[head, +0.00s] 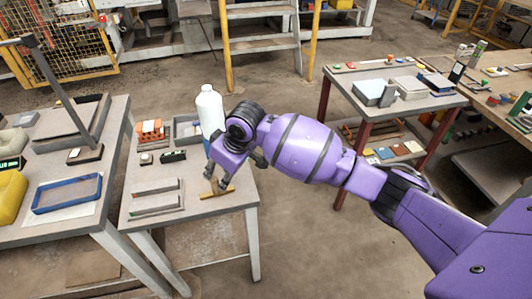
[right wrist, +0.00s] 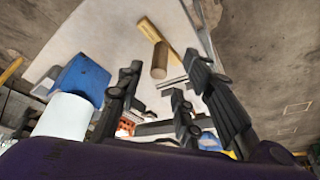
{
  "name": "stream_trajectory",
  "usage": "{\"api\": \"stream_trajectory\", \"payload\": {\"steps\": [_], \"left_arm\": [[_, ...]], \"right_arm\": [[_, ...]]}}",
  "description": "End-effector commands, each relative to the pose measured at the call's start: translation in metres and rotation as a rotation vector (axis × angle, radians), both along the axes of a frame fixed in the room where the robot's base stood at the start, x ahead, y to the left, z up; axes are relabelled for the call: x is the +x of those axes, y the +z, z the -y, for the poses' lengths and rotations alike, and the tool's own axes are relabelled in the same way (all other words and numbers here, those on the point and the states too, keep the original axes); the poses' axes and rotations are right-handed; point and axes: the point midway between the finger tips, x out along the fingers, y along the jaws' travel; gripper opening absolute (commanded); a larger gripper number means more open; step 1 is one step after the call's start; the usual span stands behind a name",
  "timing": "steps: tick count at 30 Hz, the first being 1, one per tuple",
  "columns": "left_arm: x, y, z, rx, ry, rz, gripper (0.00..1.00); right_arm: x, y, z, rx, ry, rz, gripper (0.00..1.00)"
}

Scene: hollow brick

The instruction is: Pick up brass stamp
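The brass stamp (head: 213,186) is at the front right of the small grey table, partly hidden by my right gripper in the head view. In the right wrist view the stamp (right wrist: 160,60) shows as a brownish cylinder beside a flat yellowish bar (right wrist: 153,30); I cannot tell whether the two are joined. My right gripper (head: 219,177) is above the stamp, pointing down. In the right wrist view its dark fingers (right wrist: 165,80) are spread, with nothing between them, and the stamp is beyond their tips. My left gripper is in neither view.
A white bottle (head: 209,108) stands close behind my right gripper. An orange item (head: 150,130), a grey tray (head: 186,131) and metal strips (head: 155,196) share the grey table (head: 240,205). A second table with a blue tray (head: 68,194) adjoins on the left.

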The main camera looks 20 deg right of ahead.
Motion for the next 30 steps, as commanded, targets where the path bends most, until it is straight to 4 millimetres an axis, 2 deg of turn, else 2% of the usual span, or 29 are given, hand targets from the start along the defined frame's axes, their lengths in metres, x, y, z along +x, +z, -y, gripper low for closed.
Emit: {"api": "stream_trajectory", "payload": {"steps": [8, 16, 20, 26, 30], "left_arm": [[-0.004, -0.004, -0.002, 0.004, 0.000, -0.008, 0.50], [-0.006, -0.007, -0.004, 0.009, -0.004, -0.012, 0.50], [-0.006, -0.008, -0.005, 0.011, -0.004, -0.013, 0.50], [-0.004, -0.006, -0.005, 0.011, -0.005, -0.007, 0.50], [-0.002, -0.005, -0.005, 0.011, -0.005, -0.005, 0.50]], "right_arm": [[0.009, -0.026, -0.007, -0.005, -0.002, 0.000, 0.34], [0.021, -0.062, -0.014, -0.005, -0.002, 0.001, 0.34], [0.024, -0.068, -0.017, -0.004, -0.001, 0.003, 0.34], [0.024, -0.068, -0.016, -0.003, -0.001, 0.005, 0.34], [0.024, -0.068, -0.016, -0.003, -0.001, 0.005, 0.17]]}}
